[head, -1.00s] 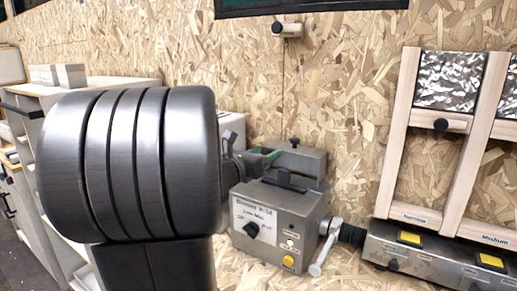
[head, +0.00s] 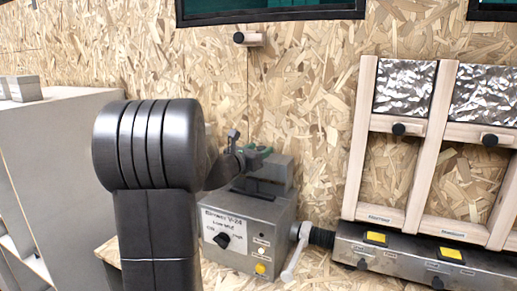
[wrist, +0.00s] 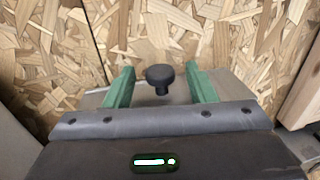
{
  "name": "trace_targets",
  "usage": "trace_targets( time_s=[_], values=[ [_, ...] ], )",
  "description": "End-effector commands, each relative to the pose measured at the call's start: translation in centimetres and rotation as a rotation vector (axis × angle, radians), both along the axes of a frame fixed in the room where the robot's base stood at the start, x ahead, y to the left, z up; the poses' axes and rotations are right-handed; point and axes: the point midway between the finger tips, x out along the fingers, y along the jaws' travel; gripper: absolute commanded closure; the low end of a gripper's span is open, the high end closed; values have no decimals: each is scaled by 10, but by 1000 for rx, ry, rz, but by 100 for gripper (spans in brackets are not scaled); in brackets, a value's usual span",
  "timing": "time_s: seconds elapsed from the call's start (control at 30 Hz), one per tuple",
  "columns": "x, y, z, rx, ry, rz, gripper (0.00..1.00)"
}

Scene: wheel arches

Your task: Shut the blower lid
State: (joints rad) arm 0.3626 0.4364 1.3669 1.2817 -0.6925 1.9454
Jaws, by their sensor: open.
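The blower (head: 245,230) is a grey metal box on the bench in the head view, with a label, a black dial and buttons. Behind its top stands a grey block-like part (head: 281,174), which looks like the raised lid. My gripper (head: 256,152) is beside the top of this part, partly hidden by my arm. In the wrist view my gripper (wrist: 160,72) has its green fingers apart. A black round knob (wrist: 160,78) shows between them, with a gap on each side. Whether the fingers reach around it in depth I cannot tell.
A lever handle (head: 295,252) and a black hose (head: 321,237) are at the blower's right. A grey base unit (head: 425,262) with wooden frames (head: 357,150) stands further right. The chipboard wall (head: 310,90) is close behind. A pale cabinet (head: 60,170) is at the left.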

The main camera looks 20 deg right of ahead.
Motion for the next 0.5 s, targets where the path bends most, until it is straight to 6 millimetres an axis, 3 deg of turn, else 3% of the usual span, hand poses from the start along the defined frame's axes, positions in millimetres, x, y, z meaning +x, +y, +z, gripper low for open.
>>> trace_targets(
  time_s=[0.33, 0.5],
  values=[
    [2, -3, 0, 0, 0, 1, 49],
    [2, -3, 0, 0, 0, 1, 83]
  ],
)
